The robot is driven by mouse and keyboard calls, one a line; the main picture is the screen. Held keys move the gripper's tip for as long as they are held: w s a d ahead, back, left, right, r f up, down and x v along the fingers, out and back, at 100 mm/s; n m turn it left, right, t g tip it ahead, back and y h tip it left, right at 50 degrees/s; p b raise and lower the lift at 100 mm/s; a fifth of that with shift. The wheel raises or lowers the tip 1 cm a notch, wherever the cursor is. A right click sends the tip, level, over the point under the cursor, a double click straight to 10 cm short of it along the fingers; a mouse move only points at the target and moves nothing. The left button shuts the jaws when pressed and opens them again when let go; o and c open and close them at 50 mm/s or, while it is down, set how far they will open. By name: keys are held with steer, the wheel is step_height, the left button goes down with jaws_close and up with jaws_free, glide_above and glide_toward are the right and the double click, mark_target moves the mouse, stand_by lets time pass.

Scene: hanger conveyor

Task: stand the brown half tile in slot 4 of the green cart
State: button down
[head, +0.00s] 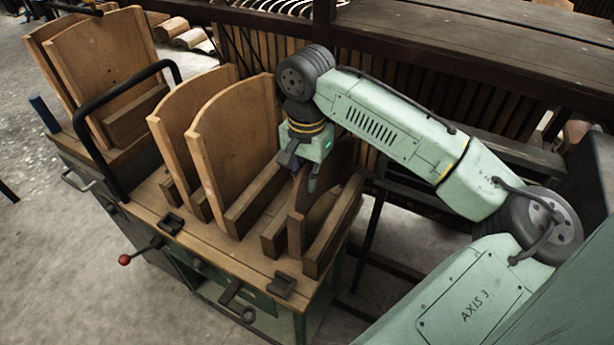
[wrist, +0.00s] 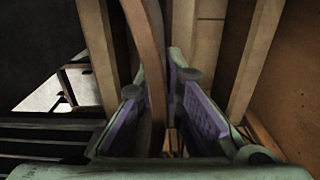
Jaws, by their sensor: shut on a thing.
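The brown half tile (head: 322,200) is upright at the right end of the green cart (head: 205,243), between two wooden rails. Its curved edge (wrist: 146,50) rises between my finger pads in the wrist view. My gripper (head: 301,180) is above the cart and shut on the tile near its top. In the wrist view my gripper (wrist: 165,118) has purple pads on either side of the tile. The tile's lower edge is hidden, so I cannot tell whether it rests on the slot floor. No slot numbers are readable.
Two lighter half tiles (head: 235,140) stand left of my gripper, and two more (head: 105,65) stand at the far left. A black hoop handle (head: 97,100) rises between these pairs. A dark slatted bench (head: 455,95) runs behind the cart. Grey floor lies in front.

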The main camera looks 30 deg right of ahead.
mark_target(307, 195)
step_height(307, 195, down, 3)
steer(key=shift+f+b, duration=0.15)
steer(key=shift+b, duration=1.1)
steer(key=shift+s+f, duration=0.1)
steer(key=shift+f, duration=0.4)
steer(key=shift+f, duration=0.1)
steer(key=c, duration=1.8)
jaws_free()
steer(key=shift+o, duration=0.8)
steer(key=shift+f, duration=0.15)
step_height(307, 195, up, 12)
steer(key=shift+r, duration=0.15)
